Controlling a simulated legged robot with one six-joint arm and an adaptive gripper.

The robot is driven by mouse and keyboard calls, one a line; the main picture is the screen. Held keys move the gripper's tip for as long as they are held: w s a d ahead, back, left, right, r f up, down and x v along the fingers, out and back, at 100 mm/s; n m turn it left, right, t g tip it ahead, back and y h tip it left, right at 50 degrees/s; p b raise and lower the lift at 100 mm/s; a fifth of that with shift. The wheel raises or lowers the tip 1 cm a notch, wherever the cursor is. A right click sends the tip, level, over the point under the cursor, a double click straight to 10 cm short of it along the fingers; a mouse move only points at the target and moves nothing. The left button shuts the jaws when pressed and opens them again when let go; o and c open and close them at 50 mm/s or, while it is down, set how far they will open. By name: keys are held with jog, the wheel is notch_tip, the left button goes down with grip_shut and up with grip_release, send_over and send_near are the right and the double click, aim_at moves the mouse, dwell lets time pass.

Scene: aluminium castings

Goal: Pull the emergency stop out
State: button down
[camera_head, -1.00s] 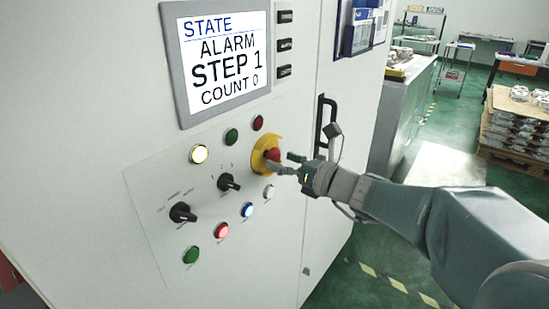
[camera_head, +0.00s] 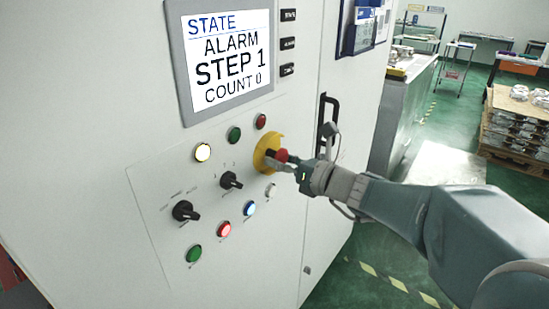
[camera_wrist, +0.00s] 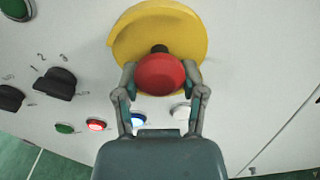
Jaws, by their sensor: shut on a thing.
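The emergency stop is a red mushroom button (camera_wrist: 160,75) in front of a round yellow collar (camera_wrist: 185,32) on the white cabinet panel. In the wrist view a dark stem shows between the red head and the collar. My gripper (camera_head: 281,160) is shut on the red head, one finger on each side of it; it also shows in the wrist view (camera_wrist: 161,90). In the head view the red head (camera_head: 282,155) stands a little off the yellow collar (camera_head: 265,153), partly hidden by my fingers.
The screen (camera_head: 228,55) reads STATE ALARM, STEP 1, COUNT 0. Lit lamps, coloured buttons and black rotary switches (camera_head: 186,211) sit left of and below the stop. A black door handle (camera_head: 326,125) is close to my wrist.

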jog(key=shift+c, duration=2.3)
grip_release()
jog(key=shift+d+r, duration=0.1)
jog(key=shift+r, duration=0.05)
jog(key=o, duration=0.3)
jog(key=shift+d, duration=0.25)
jog(key=shift+s, duration=0.1)
jog(key=shift+s+d, duration=0.15)
jog(key=v, duration=1.1)
jog(key=shift+s+d, duration=0.1)
jog(key=shift+d, duration=0.05)
